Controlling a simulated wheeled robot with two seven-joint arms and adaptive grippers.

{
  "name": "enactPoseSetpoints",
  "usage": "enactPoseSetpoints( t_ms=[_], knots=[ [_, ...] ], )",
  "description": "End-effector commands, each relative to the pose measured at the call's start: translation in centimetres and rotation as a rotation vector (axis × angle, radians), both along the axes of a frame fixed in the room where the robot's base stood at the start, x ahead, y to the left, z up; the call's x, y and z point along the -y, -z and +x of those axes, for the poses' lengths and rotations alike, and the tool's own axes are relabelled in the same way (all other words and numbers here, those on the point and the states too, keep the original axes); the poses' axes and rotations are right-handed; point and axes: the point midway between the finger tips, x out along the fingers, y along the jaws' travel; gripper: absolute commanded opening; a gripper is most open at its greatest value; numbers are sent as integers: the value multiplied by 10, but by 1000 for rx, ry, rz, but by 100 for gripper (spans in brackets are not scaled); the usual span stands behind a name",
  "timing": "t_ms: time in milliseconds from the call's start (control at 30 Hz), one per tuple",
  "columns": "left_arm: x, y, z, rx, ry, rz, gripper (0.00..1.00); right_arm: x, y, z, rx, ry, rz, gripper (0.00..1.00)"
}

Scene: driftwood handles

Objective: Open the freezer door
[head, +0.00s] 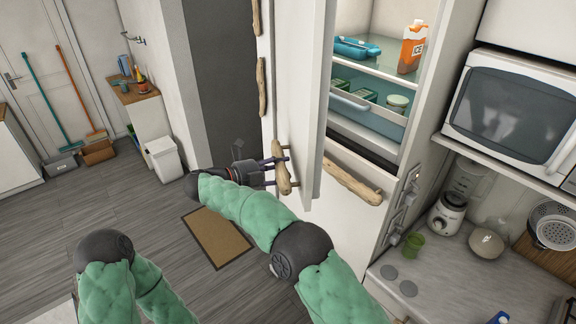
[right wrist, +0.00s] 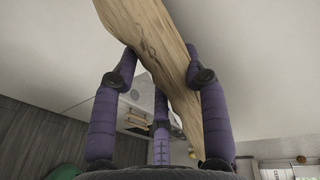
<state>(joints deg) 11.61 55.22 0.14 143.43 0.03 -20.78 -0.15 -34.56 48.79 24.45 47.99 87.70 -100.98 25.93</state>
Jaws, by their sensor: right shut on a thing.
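The tall white fridge has its upper door (head: 312,110) swung open, showing lit shelves inside. A driftwood handle (head: 281,150) is on this open door. My right gripper (head: 273,168) is shut on that handle; the right wrist view shows its purple fingers (right wrist: 162,75) around the pale wood (right wrist: 150,35). A closed lower white front (head: 335,215) carries another driftwood handle (head: 352,182), apart from my gripper. No label shows which compartment is the freezer. My left arm is at the lower left of the head view; its gripper is out of view.
Inside stand an orange carton (head: 412,47) and a blue container (head: 356,48). The floor at left is mostly clear, with a brown mat (head: 217,238) and a white bin (head: 164,158).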

Motion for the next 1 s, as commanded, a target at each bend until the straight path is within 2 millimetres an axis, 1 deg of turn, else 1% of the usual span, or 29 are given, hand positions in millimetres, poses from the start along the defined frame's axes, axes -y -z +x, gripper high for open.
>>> enactPoseSetpoints(
  t_ms=[33,200,433,700,1000],
  knots=[
    [0,-4,0,0,0,0,40,-5,1,0,-1,11,0,0],
    [0,-9,0,0,0,0,40,-19,2,1,-3,41,0,0],
    [0,-14,0,0,0,0,40,-32,2,3,-3,71,0,0],
    [0,-17,0,0,0,0,40,-39,3,3,-2,86,-1,0],
    [0,-17,0,0,0,0,40,-40,2,3,-3,87,-1,0]
  ],
)
